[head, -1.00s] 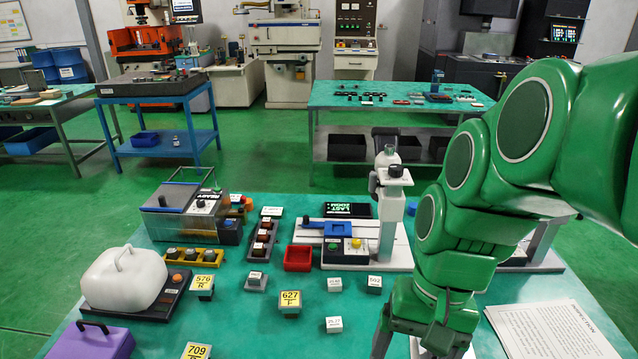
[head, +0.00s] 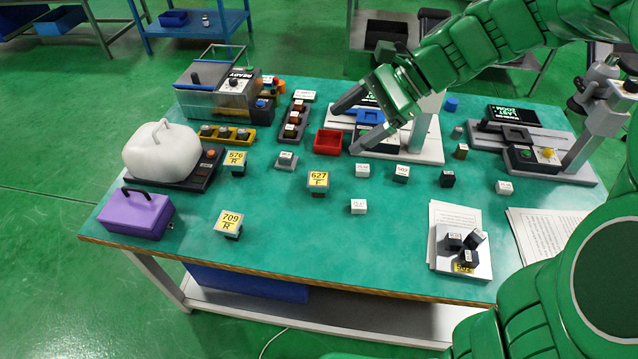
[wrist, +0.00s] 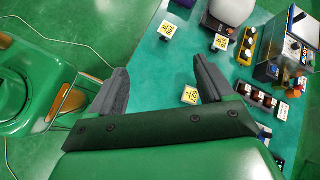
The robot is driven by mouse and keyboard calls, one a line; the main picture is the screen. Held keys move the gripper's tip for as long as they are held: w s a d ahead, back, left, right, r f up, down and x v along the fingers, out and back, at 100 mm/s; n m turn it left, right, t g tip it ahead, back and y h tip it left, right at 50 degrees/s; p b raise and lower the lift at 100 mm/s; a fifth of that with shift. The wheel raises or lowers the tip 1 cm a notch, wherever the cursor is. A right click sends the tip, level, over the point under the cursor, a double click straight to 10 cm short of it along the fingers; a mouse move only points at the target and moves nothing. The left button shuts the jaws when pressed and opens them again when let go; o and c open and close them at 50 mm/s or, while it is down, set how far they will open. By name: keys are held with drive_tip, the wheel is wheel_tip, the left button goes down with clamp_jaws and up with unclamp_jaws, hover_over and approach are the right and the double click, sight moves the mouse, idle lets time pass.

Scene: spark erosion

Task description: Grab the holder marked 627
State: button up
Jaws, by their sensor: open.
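The holder marked 627 (head: 318,181) has a yellow label, reading 627 over F, on a small block. It stands upright on the green table (head: 275,235) near its middle. It also shows in the wrist view (wrist: 190,95), partly hidden by my right-hand finger. My gripper (head: 344,130) is open and empty, above the table behind and to the right of this holder in the head view. Its spread fingers show in the wrist view (wrist: 160,64). Similar yellow-labelled holders are 576 (head: 236,161), to the left behind, and 709 (head: 229,223), to the left in front.
A red tray (head: 328,142) lies behind the holder. Small white-labelled blocks (head: 358,206) stand to its right. A purple box (head: 136,214) and white cover (head: 162,152) are at left. A grey plate (head: 478,268) holds another yellow-labelled holder. The table in front of 627 is clear.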

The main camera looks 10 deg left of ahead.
drive_tip(key=w+a+f+m+t+y, duration=0.15)
drive_tip(key=w+m+y, duration=0.35)
drive_tip(key=w, duration=0.9)
drive_tip(key=m, duration=0.2)
approach(319, 187)
drive_tip(key=shift+h, duration=0.4)
drive_tip(key=w+a+f, duration=0.2)
drive_tip(key=a+f, duration=0.1)
drive_tip(key=shift+w+f, duration=0.3)
drive_tip(key=shift+w, duration=0.05)
drive_tip(key=shift+x, duration=3.85)
drive_tip(key=c, duration=1.3)
